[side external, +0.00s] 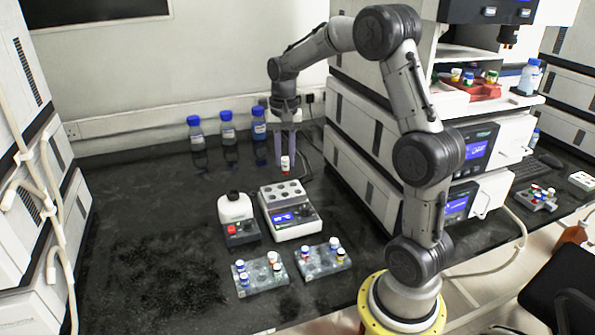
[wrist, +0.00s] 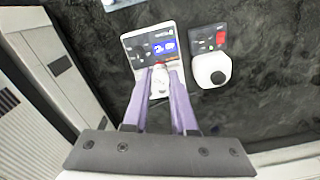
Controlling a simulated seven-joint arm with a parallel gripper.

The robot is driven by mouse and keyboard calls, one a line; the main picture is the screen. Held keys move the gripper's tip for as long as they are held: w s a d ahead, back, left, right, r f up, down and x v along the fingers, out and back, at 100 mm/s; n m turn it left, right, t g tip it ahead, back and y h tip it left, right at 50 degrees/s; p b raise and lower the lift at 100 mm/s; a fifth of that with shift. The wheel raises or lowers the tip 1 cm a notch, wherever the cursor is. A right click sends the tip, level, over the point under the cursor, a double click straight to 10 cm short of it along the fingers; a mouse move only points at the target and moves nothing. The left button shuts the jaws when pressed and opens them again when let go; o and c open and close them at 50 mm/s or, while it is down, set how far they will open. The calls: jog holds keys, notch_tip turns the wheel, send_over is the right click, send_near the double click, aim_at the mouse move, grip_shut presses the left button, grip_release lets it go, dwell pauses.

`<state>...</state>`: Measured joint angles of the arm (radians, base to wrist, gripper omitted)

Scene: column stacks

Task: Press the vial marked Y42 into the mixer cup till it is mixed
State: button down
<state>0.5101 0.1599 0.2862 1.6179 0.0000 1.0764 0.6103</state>
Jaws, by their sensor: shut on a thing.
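My gripper (side external: 285,162) points down with its two purple fingers closed on a small white vial (side external: 285,161) with red at its lower end. The vial is upright, just above the back of a white block device (side external: 296,230) with round wells and a blue display. In the wrist view the vial (wrist: 160,80) shows between the fingers, over that device (wrist: 140,62). I cannot read its mark. The mixer (side external: 239,228), a small dark base with a red button and a white rounded top, stands left of the block; its dark round cup (wrist: 218,77) shows in the wrist view.
Two grey racks (side external: 261,276) (side external: 322,262) with several capped vials stand in front of the devices. Three blue-capped bottles (side external: 227,127) stand at the back wall. White cabinets (side external: 362,140) rise to the right. The bench on the left is clear.

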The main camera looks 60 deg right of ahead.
jog(key=w+d, duration=0.1)
jog(key=w, duration=1)
jog(key=shift+n, duration=0.4)
jog(key=shift+w+a+f, duration=0.35)
jog(key=shift+w+f, duration=0.7)
jog(key=shift+f, duration=0.7)
jog(key=shift+w+a+f, duration=0.35)
jog(key=shift+w+f, duration=0.75)
jog(key=shift+f, duration=0.7)
jog(key=shift+w+a+f, duration=0.35)
jog(key=shift+w+f, duration=0.7)
jog(key=shift+f, duration=0.7)
jog(key=shift+f, duration=1.3)
notch_tip(320, 180, up, 6)
